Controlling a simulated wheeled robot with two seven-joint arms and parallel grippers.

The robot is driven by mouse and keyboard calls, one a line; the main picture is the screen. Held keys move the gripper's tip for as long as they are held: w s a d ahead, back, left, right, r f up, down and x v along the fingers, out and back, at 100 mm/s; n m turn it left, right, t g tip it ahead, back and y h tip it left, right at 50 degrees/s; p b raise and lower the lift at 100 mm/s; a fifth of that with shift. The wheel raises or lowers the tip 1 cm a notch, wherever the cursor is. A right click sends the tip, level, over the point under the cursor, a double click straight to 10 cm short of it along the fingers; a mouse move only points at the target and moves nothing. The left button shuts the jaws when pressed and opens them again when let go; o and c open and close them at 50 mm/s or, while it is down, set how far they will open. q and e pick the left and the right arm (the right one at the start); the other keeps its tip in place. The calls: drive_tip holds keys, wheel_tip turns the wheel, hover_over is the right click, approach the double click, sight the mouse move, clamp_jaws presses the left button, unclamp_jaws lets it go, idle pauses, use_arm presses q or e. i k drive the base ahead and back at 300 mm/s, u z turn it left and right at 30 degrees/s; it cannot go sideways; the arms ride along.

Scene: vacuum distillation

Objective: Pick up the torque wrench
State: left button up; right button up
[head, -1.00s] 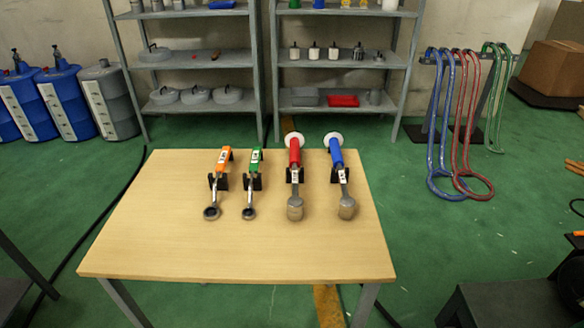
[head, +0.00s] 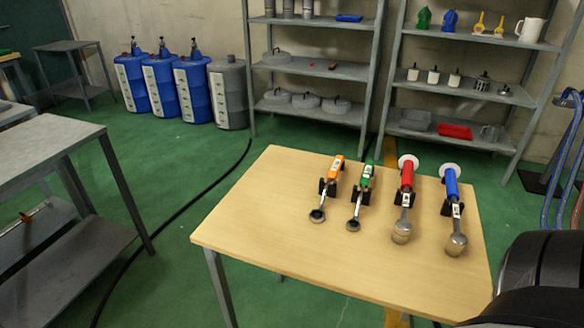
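Four tools lie in a row on black holders on the wooden table (head: 290,215). An orange-handled tool (head: 335,168) and a green-handled tool (head: 367,174) have ring-shaped heads towards the near side. A red-handled tool (head: 407,176) and a blue-handled tool (head: 452,184) have metal cylinder heads and white discs at the far end. The frames do not show by label which is the torque wrench; the ring-headed ones look most like wrenches. Neither gripper's fingers are in view, and nothing touches the tools.
A grey workbench (head: 45,150) stands at the left. Shelves (head: 325,70) with pots and cups stand behind the table. Blue drums (head: 160,82) stand at the back left. A black hose (head: 190,205) runs over the green floor. A dark rounded part covers the bottom right corner.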

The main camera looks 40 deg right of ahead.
sight(402, 232)
drive_tip(key=u, duration=1.35)
drive_tip(key=k, duration=0.85)
drive_tip(key=z, duration=1.25)
